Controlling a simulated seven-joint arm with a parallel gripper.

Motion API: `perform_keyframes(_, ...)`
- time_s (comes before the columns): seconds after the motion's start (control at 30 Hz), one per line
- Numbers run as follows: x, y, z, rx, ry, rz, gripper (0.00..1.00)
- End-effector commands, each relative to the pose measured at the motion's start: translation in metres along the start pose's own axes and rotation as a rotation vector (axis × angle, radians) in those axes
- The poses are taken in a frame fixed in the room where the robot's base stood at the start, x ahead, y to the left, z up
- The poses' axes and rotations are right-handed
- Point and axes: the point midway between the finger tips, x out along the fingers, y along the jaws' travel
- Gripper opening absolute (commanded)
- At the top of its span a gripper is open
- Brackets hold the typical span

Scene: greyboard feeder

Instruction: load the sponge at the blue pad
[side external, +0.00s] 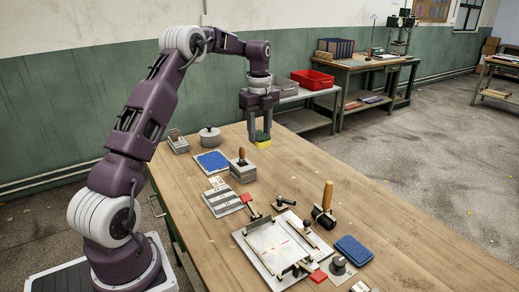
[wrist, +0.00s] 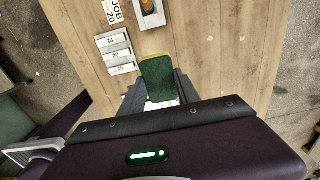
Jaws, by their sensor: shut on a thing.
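My gripper (side external: 260,132) is shut on the sponge (side external: 262,139), which is yellow and green. It is over the far part of the wooden table; I cannot tell whether the sponge touches the tabletop. In the wrist view the sponge (wrist: 158,80) shows its dark green face with a thin yellow edge, between my fingers (wrist: 160,100). A blue pad (side external: 212,162) in a light, flat tray lies on the table to the left of and nearer than my gripper. A second, darker blue pad-like thing (side external: 353,250) lies at the near right. Neither blue thing shows in the wrist view.
A block with a wooden knob (side external: 242,165) stands between the blue pad and the middle of the table. A grey stepped block (side external: 222,200), a white board with clamps (side external: 280,243) and a wooden-handled roller (side external: 325,208) are nearer. A round lidded pot (side external: 210,137) stands behind the pad.

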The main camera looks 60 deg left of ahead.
Motion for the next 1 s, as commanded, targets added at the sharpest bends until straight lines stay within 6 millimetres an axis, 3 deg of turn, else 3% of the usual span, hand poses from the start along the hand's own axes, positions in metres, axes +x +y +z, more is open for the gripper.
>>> perform_keyframes(0.07,-0.015,-0.001,0.0,0.0,-0.003,-0.004,0.06)
perform_keyframes(0.37,-0.013,-0.033,-0.06,-0.006,0.007,0.007,0.06)
perform_keyframes(0.57,-0.011,-0.06,-0.132,-0.011,0.008,0.012,0.06)
perform_keyframes(0.7,-0.011,-0.075,-0.202,-0.011,0.006,0.013,0.06)
perform_keyframes(0.8,-0.012,-0.08,-0.247,-0.01,0.005,0.011,0.06)
perform_keyframes(1.0,-0.013,-0.08,-0.311,-0.005,0.002,0.005,0.06)
